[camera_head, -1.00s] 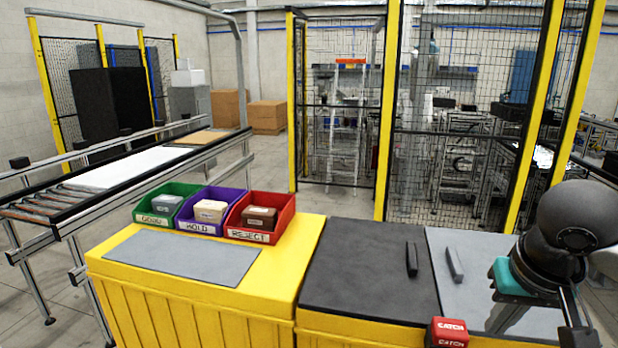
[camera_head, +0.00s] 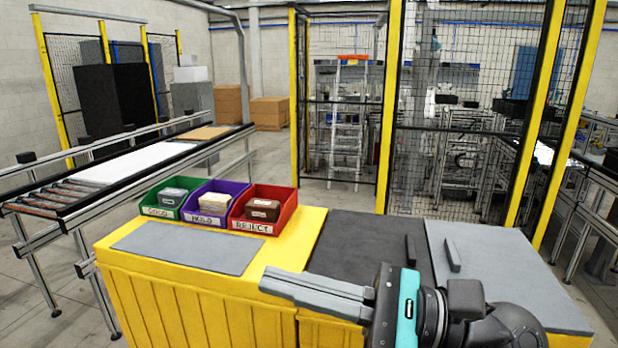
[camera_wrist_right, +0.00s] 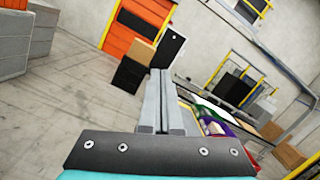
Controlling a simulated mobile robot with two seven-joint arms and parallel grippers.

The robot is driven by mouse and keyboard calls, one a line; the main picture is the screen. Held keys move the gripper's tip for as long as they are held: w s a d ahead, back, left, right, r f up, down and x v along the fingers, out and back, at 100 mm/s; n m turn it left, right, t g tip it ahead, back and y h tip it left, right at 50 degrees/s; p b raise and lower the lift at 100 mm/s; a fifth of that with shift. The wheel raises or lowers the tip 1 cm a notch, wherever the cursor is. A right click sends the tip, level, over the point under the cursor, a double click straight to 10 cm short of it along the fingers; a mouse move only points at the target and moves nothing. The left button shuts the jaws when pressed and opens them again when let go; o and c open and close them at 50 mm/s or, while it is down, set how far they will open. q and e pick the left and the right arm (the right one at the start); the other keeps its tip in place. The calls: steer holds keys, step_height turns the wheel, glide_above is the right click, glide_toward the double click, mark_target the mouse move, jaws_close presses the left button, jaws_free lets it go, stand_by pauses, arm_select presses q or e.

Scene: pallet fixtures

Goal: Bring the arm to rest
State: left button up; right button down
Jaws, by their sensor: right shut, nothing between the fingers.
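My right gripper (camera_head: 270,281) reaches in from the lower right in the head view, its fingers pointing left over the front part of the yellow bench. The fingers are together and empty; they also show closed in the right wrist view (camera_wrist_right: 160,75). The gripper is apart from the bins behind it. My left gripper is not in view.
Green (camera_head: 150,212), purple (camera_head: 189,222) and red (camera_head: 237,225) bins, each with a block inside, stand on the yellow bench (camera_head: 293,237). A grey mat (camera_head: 185,247) lies in front. Dark (camera_head: 345,262) and grey (camera_head: 510,262) surfaces adjoin. A conveyor (camera_head: 60,205) runs at left.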

steer(key=w+d+m+t+h, duration=0.5)
steer(key=m+t, duration=0.4)
steer(key=m, duration=0.6)
steer(key=w+d+m+t+h, duration=0.5)
steer(key=m+t, duration=0.3)
steer(key=m, duration=0.6)
steer(key=s+d+f+m+g+h, duration=0.1)
steer(key=d+f+m+g+h, duration=0.3)
steer(key=f+m, duration=0.5)
steer(key=s+d+f+m+g+h, duration=0.2)
steer(key=d+f+m+h, duration=0.35)
steer(key=f+m, duration=0.3)
steer(key=s+a+f+m+g, duration=0.2)
steer(key=s+f+m+g, duration=0.8)
steer(key=s+f, duration=0.8)
steer(key=s+f+n+g+b, duration=0.25)
steer(key=f+b, duration=0.35)
steer(key=f, duration=2.2)
arm_select(q)
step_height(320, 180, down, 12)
steer(key=b, duration=0.6)
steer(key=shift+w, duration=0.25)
arm_select(e)
steer(key=s+d+f+g, duration=0.1)
steer(key=s+d+f, duration=0.2)
steer(key=s+f, duration=1.2)
step_height(320, 180, down, 4)
steer(key=shift+s+f+g, duration=0.1)
steer(key=shift+s+g, duration=0.25)
steer(key=shift+s, duration=0.05)
